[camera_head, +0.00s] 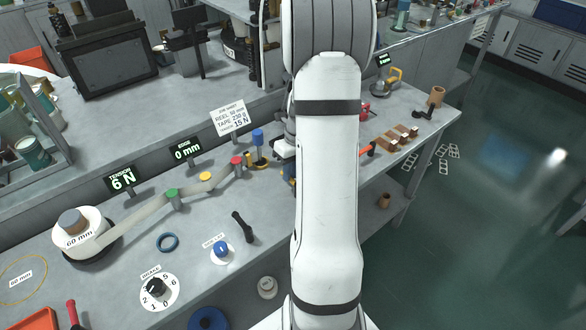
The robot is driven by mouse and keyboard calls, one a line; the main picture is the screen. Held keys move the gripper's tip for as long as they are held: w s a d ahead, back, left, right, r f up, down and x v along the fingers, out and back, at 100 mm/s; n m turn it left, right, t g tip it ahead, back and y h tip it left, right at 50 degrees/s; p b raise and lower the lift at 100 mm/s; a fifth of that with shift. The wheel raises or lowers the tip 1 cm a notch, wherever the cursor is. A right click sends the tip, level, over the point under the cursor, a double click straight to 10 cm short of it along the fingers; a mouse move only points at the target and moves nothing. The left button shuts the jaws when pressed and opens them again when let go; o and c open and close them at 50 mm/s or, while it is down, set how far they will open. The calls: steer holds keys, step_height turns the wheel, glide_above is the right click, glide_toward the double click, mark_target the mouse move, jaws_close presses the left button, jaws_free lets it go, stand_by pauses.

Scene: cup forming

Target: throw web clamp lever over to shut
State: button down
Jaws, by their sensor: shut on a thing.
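The web (140,213) runs from the white reel marked 60 mm (82,236) past a green-topped (173,199), a yellow-topped (206,182) and a red-topped roller (237,166). It passes toward a yellow and dark post with a blue cap (258,142). My gripper (286,148) is beside that post, mostly hidden behind my white arm; only a pale part shows at the arm's left edge. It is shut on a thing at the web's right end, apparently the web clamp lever. The lever and its angle are hidden.
Displays read tension 6 N (122,178) and edge 0 mm (186,150). A brake dial (155,289), a blue knob (222,250), a black handle (242,227) and a blue ring (168,242) are in front.

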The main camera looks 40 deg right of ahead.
steer(key=shift+w+r, duration=0.1)
stand_by(0.3)
steer(key=c, duration=1.4)
jaws_free()
steer(key=shift+c, duration=0.2)
step_height(320, 180, up, 8)
steer(key=d, duration=0.1)
steer(key=shift+d+f, duration=0.2)
steer(key=shift+d, duration=0.1)
